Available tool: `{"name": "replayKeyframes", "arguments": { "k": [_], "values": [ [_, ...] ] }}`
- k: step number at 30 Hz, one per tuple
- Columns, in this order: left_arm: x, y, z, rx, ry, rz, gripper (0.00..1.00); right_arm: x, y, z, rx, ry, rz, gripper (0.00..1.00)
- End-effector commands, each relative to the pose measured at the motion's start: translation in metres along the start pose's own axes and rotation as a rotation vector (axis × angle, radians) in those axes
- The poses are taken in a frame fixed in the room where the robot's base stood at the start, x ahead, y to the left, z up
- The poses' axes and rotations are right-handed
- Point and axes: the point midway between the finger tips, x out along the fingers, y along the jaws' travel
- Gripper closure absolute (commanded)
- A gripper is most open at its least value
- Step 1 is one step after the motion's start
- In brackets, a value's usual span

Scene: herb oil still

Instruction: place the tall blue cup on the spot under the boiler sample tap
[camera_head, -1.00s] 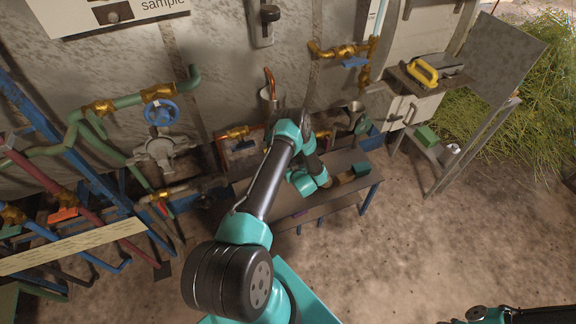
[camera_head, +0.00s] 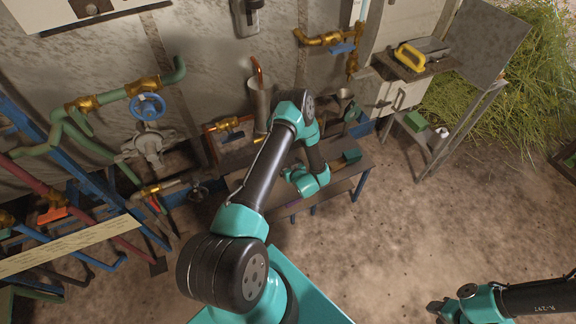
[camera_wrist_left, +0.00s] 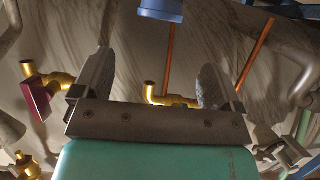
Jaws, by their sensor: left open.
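My left gripper (camera_wrist_left: 156,62) is open in the left wrist view, with nothing held between its two dark fingers. A blue rounded object (camera_wrist_left: 161,10) is cut off by the top edge, beyond the fingertips; I cannot tell whether it is the tall blue cup. A brass tap (camera_wrist_left: 166,98) shows behind the gripper, between the fingers. No tall blue cup is clear there. A brass tap (camera_head: 229,123) sits at the bench's back left; I cannot tell whether it is the boiler sample tap.
The low dark bench (camera_head: 347,181) carries a green object (camera_head: 352,156) at its right. A metal cylinder (camera_head: 260,100) with a copper pipe stands behind my arm. Pipes and a blue valve wheel (camera_head: 147,107) crowd the left.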

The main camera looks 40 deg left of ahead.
Motion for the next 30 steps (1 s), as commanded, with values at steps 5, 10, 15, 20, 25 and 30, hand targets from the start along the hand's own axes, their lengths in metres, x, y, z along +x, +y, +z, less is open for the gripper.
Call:
{"name": "replayKeyframes", "arguments": {
  "k": [5, 10, 15, 20, 25, 30],
  "values": [
    [-0.001, 0.002, 0.0, 0.001, -0.006, 0.008, 0.09, 0.0, 0.0, 0.0, 0.0, 0.0, 0.0, 0.6],
    [-0.02, 0.02, 0.0, 0.024, -0.106, 0.119, 0.09, 0.0, 0.0, 0.0, 0.0, 0.0, 0.0, 0.6],
    [-0.082, 0.051, 0.003, 0.108, -0.36, 0.368, 0.09, 0.0, 0.0, 0.0, 0.0, 0.0, 0.0, 0.6],
    [-0.176, 0.056, 0.008, 0.271, -0.672, 0.618, 0.09, 0.0, 0.0, 0.0, 0.0, 0.0, 0.0, 0.6],
    [-0.28, 0.02, 0.004, 0.504, -0.985, 0.811, 0.09, 0.0, 0.0, 0.0, 0.0, 0.0, 0.0, 0.6],
    [-0.341, -0.023, -0.006, 0.688, -1.173, 0.895, 0.09, 0.0, 0.0, 0.0, 0.0, 0.0, 0.0, 0.6]
  ]
}}
